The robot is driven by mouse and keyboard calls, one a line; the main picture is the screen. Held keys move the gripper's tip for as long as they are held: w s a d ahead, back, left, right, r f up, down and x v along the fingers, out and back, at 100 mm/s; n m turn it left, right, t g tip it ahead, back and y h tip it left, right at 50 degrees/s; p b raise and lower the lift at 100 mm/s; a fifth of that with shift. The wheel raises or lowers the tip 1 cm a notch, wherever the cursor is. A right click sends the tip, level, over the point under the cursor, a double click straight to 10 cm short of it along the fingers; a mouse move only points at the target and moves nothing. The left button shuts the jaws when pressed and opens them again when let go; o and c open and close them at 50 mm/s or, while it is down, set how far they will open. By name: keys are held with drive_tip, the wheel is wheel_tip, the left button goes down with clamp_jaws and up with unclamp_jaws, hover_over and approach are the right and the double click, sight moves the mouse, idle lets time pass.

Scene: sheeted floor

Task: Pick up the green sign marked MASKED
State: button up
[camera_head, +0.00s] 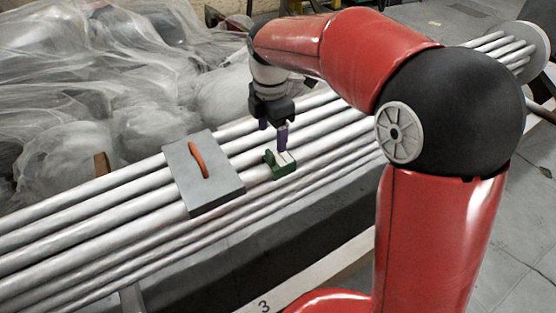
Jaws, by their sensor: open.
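The green sign (283,168) is a small green block with a pale upper face, resting on the row of white pipes (90,222) near the middle of the head view. No writing on it can be read at this size. My gripper (274,138) points down from the end of my red arm, just above and behind the sign. Its fingers are apart, with one purple finger close over the sign's top edge. Whether that finger touches the sign cannot be told. Nothing shows between the fingers.
A grey plate (216,192) with an orange curved handle (198,160) lies on the pipes left of the sign. Plastic-sheeted heaps (90,90) crowd the back left. A pale board marked 3 (285,288) lies in front below the pipes. Bare pipe surface lies right of the sign.

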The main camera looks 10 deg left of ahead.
sight(272, 154)
drive_tip(key=f, duration=0.7)
drive_tip(key=shift+s+f+b, duration=0.2)
drive_tip(key=shift+s+b, duration=0.1)
drive_tip(key=shift+b, duration=0.1)
drive_tip(key=c, duration=0.8)
drive_tip(key=shift+r, duration=0.15)
